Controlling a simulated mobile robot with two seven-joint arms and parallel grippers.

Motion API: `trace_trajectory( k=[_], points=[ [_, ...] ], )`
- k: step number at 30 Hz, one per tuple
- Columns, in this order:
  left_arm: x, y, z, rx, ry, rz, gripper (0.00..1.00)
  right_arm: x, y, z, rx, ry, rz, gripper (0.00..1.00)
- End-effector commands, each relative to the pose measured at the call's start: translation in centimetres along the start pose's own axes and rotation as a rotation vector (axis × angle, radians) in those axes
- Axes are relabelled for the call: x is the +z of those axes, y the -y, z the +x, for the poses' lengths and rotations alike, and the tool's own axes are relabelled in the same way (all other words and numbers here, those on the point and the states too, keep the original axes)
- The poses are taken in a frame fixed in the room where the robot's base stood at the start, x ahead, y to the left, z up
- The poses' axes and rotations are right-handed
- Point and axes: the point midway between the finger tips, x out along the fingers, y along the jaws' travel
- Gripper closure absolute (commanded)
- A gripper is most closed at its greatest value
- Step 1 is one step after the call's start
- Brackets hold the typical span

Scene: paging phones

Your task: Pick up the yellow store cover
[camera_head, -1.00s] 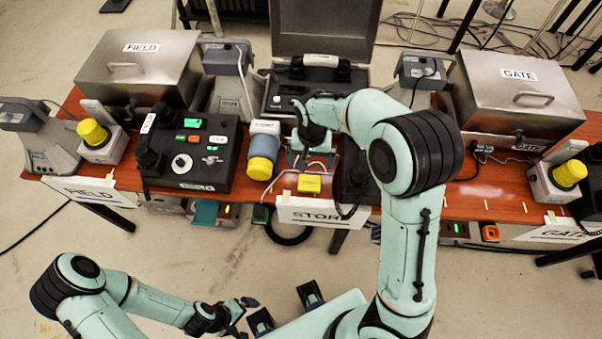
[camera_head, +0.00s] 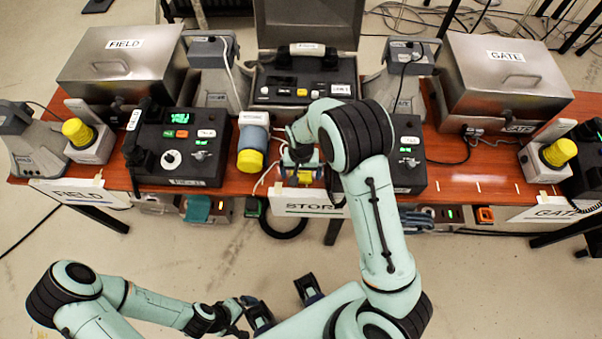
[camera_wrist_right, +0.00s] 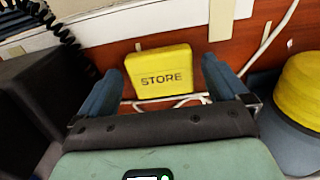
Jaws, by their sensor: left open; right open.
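The yellow store cover (camera_wrist_right: 162,72) lies on the brown table and reads STORE in the right wrist view. In the head view only a bit of its yellow (camera_head: 305,177) shows behind my right gripper (camera_head: 300,165). In the right wrist view my right gripper (camera_wrist_right: 160,88) is open, with one blue finger on either side of the cover and gaps between them. I cannot tell whether the gripper touches it. My left gripper (camera_head: 250,310) is low in the head view, away from the table, open and empty.
A grey cylinder with a yellow cap (camera_head: 251,161) stands left of the right gripper. Black phone units (camera_head: 176,148) sit on both sides. The white STORE sign (camera_head: 315,203) hangs at the table's front edge. A white cable (camera_wrist_right: 275,45) runs close by.

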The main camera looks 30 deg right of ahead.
Motion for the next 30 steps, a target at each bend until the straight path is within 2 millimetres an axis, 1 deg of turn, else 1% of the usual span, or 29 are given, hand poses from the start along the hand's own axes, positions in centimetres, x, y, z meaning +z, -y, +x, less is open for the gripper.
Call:
trace_trajectory(
  k=[6, 8, 9, 11, 12, 19, 23, 26, 29, 30],
  points=[
    [0.0, 0.0, 0.0, 0.0, 0.0, 0.0, 0.0, 0.0, 0.1, 0.1, -0.001, -0.001, 0.0, 0.0],
    [0.0, 0.0, 0.0, 0.0, 0.0, 0.0, 0.0, 0.0, 0.1, 0.0, -0.001, -0.001, 0.0, 0.2],
    [0.0, 0.0, 0.0, 0.0, 0.0, 0.0, 0.0, 0.0, 0.0, 0.0, -0.001, -0.001, 0.0, 0.33],
    [0.0, 0.0, 0.0, 0.0, 0.0, 0.0, 0.0, 0.0, 0.0, 0.0, -0.001, -0.001, 0.0, 0.52],
    [0.0, 0.0, 0.0, 0.0, 0.0, 0.0, 0.0, 0.0, 0.0, 0.0, -0.001, -0.001, 0.0, 0.55],
    [0.0, 0.0, 0.0, 0.0, 0.0, 0.0, 0.0, 0.0, 0.1, 0.0, -0.001, -0.001, 0.0, 0.55],
    [0.0, 0.0, -0.1, 0.0, 0.0, 0.0, 0.0, -0.1, 0.1, -0.5, -0.002, -0.002, -0.001, 0.55],
    [0.0, -0.1, -0.2, 0.0, -0.001, 0.0, 0.0, -0.1, 0.1, -1.4, -0.004, -0.004, -0.001, 0.55],
    [-0.1, -0.2, -0.4, 0.001, -0.002, 0.001, 0.0, -0.1, 0.2, -2.9, -0.006, -0.004, -0.001, 0.55],
    [-0.1, -0.2, -0.5, 0.001, -0.002, 0.001, 0.0, -0.1, 0.2, -3.7, -0.006, -0.004, -0.002, 0.55]
  ],
)
